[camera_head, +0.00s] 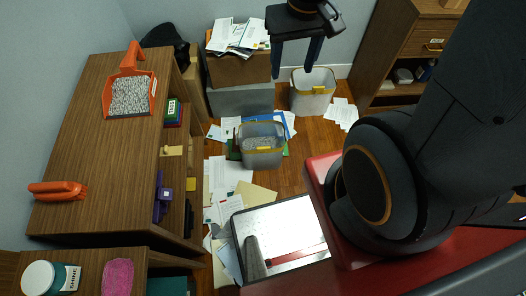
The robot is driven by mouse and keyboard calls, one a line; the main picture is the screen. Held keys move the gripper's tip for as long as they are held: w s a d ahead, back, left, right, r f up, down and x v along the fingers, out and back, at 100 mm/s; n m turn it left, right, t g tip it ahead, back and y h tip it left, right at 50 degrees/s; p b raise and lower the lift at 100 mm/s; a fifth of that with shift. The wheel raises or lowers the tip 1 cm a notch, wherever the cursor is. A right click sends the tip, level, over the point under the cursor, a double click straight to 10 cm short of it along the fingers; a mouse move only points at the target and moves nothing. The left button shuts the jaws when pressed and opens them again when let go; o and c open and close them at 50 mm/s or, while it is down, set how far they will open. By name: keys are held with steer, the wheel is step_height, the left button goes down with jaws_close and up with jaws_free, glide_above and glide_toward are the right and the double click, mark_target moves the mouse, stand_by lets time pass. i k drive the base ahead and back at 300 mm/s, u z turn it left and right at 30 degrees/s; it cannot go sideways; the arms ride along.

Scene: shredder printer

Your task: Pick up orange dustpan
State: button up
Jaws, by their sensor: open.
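The orange dustpan (108,92) lies on top of the long wooden cabinet at the left, near its far end. Its handle points to the back and its pan holds a heap of grey-white shredded paper.
The wooden cabinet (98,150) also bears an orange tool (57,190) near its front left. Two bins, a grey one (262,158) and a white one (312,104), stand among scattered papers. The cabinet top between dustpan and tool is clear.

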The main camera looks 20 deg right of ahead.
mark_target(130, 93)
steer(key=z, duration=0.05)
steer(key=k, duration=0.45)
steer(key=u, duration=0.2)
steer(key=i, duration=0.85)
steer(key=u, duration=0.65)
